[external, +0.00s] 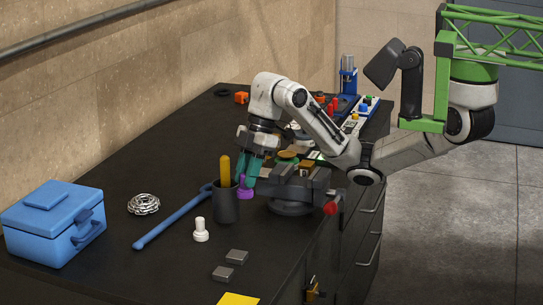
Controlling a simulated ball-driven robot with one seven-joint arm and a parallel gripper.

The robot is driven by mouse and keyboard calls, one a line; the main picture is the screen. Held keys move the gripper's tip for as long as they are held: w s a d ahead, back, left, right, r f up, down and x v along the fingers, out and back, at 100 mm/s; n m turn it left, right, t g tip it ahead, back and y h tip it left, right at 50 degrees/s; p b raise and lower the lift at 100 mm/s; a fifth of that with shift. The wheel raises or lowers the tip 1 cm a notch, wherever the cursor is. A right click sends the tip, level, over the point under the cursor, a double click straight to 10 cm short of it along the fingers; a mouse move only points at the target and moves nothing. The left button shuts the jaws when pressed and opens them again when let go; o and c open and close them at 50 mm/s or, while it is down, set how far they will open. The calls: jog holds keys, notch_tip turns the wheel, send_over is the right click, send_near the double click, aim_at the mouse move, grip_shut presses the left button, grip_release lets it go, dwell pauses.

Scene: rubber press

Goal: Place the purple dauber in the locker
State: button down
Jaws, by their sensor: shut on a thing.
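The purple dauber (246,193) is at the tips of my gripper (247,180), just right of a dark cup on the bench. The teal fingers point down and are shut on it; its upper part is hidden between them. I cannot tell whether its lower end touches the bench top. No thing is clearly marked as the locker. A blue lidded box (55,228) with a front latch stands shut at the left end of the bench. The bench front has drawers (369,222) with handles, and a brass padlock (312,289) hangs low there.
The dark cup (226,206) holds a yellow-handled tool (225,169). A vise-like press (293,195) stands close right of my gripper.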

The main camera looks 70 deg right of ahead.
jog(key=s+a+n+g+p, duration=0.2)
jog(key=s+a+n, duration=0.35)
jog(key=a, duration=0.65)
jog(key=w+a+f, duration=0.1)
jog(key=w+f, duration=0.2)
jog(key=w, duration=0.1)
jog(key=w+a+f, duration=0.2)
jog(key=w+f, duration=0.1)
jog(key=w, duration=0.1)
jog(key=w+a+f+b, duration=0.1)
jog(key=w+f, duration=0.2)
jog(key=w, duration=0.2)
jog(key=shift+a+f, duration=0.15)
jog(key=shift+a, duration=0.1)
jog(key=shift+f, duration=1.55)
jog(key=shift+f, duration=0.2)
jog(key=c, duration=1)
grip_release()
jog(key=shift+o, duration=0.2)
jog(key=shift+r, duration=0.1)
